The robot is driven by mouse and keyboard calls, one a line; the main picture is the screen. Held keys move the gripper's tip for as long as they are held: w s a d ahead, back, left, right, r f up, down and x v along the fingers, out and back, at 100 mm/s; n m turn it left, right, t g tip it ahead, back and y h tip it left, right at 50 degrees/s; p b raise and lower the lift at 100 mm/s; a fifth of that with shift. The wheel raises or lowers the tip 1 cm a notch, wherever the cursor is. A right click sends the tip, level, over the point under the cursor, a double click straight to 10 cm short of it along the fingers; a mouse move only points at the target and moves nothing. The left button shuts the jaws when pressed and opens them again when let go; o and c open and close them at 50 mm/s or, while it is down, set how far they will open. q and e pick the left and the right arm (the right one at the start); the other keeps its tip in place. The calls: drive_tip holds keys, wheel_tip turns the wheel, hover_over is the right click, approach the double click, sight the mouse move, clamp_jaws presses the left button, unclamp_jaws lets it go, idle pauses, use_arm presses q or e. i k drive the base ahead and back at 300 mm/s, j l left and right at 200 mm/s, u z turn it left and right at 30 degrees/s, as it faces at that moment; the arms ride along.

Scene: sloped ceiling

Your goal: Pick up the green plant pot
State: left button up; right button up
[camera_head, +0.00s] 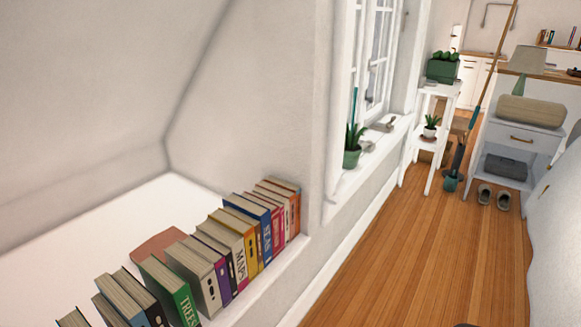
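A small green plant pot (351,159) stands upright on the white windowsill (362,178), below the window, with a spiky green plant (354,135) in it. A thin teal upright shape shows just behind the plant. A larger dark green box-shaped planter (441,71) with round leafy plants stands on top of the white plant stand (416,137) farther back. Neither of my grippers is in view.
A row of books (236,253) lines the ledge in front. A white pot (430,132) sits on the stand's lower shelf. A nightstand (515,140), slippers (494,198) and a bed (560,230) are at right. The wooden floor (440,250) between is clear.

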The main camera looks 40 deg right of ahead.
sight(351, 154)
drive_tip(key=z, duration=1.7)
drive_tip(key=i+l+u, duration=0.2)
drive_tip(key=i+l, duration=0.15)
drive_tip(key=i, duration=0.1)
